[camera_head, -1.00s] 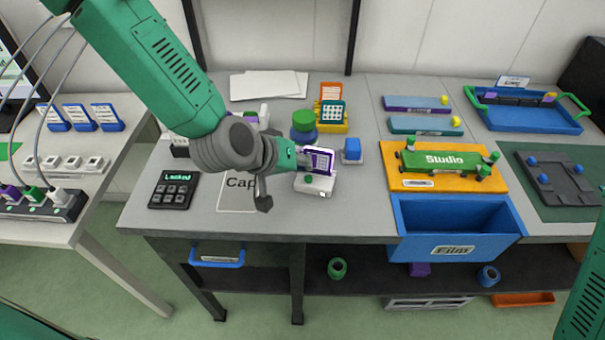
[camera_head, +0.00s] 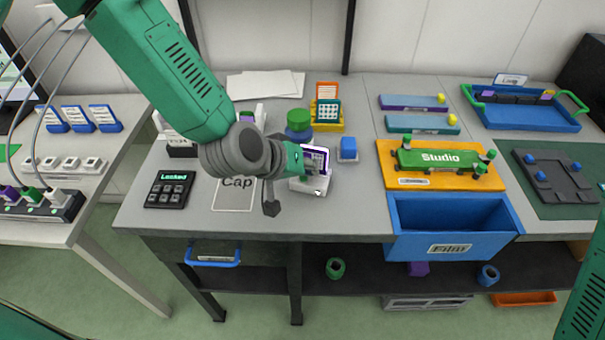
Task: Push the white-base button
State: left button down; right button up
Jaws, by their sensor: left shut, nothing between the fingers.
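A white base (camera_head: 318,190) with a small purple-framed screen (camera_head: 317,154) stands near the middle of the left part of the table. A green button showed on its front earlier and is now mostly hidden by my gripper. My left gripper (camera_head: 299,171) is shut and empty, with its fingertips at the white base, just in front of the screen. I cannot tell whether they touch the button. A blue button (camera_head: 348,144) on a pale base stands to the right of it. My right gripper is out of view; only part of my right arm shows at the right edge.
A keypad reading "Locked" (camera_head: 169,189) and a "Cap" sheet (camera_head: 235,196) lie to the left. A green and blue round stack (camera_head: 299,122) and an orange-yellow holder (camera_head: 328,106) stand behind. An orange "Studio" board (camera_head: 390,157) and an open blue "Film" drawer (camera_head: 452,240) lie to the right.

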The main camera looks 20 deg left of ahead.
aim_at(307, 178)
pick_arm(q)
jog(key=shift+d+f, duration=0.15)
jog(key=shift+d, duration=0.35)
jog(key=shift+a+f, duration=0.2)
jog(key=shift+a, duration=0.3)
jog(key=shift+a+f, duration=0.15)
jog(key=shift+a, duration=0.3)
jog(key=shift+d+r, duration=0.3)
jog(key=shift+d, duration=0.25)
jog(key=shift+d+r+p, duration=0.1)
jog(key=shift+r+p, duration=0.35)
jog(key=shift+r, duration=0.1)
jog(key=shift+a+r+p, duration=0.3)
jog(key=shift+a, duration=0.05)
jog(key=shift+a+f, duration=0.1)
jog(key=shift+a, duration=0.3)
jog(key=shift+d+r, duration=0.2)
jog(key=shift+r, duration=0.1)
jog(key=r+p, duration=0.2)
jog(key=r, duration=0.1)
jog(key=r+p, duration=0.1)
jog(key=p, duration=0.1)
jog(key=shift+d+r, duration=0.2)
jog(key=shift+d, duration=0.05)
jog(key=shift+a+r+p, duration=0.35)
jog(key=shift+r+p, duration=0.15)
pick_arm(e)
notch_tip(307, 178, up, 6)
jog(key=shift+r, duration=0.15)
